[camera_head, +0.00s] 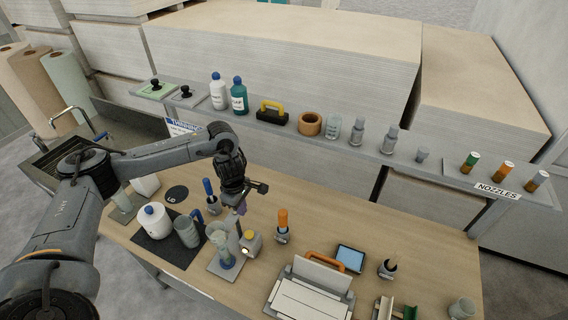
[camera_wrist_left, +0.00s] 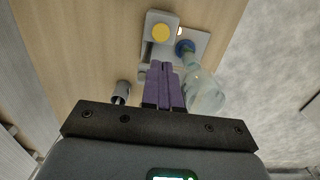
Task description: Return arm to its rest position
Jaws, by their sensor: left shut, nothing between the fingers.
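My left arm (camera_head: 170,155) reaches in from the left over the wooden bench. My left gripper (camera_head: 241,208) hangs above the bench, just over a small device with a yellow knob (camera_head: 250,236). Its purple fingers (camera_wrist_left: 165,85) are closed together with nothing between them. In the left wrist view the yellow knob (camera_wrist_left: 160,33) and a glass vessel (camera_wrist_left: 205,92) lie beyond and right of the fingertips. My right gripper is not in view.
A white jar (camera_head: 152,220) and blue-handled tool (camera_head: 208,188) stand near my arm. An orange-handled tool (camera_head: 283,222), grey press-like box (camera_head: 311,290) and tablet (camera_head: 350,258) are further right. A shelf of bottles (camera_head: 219,92) runs behind. The bench's back middle (camera_head: 320,208) is clear.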

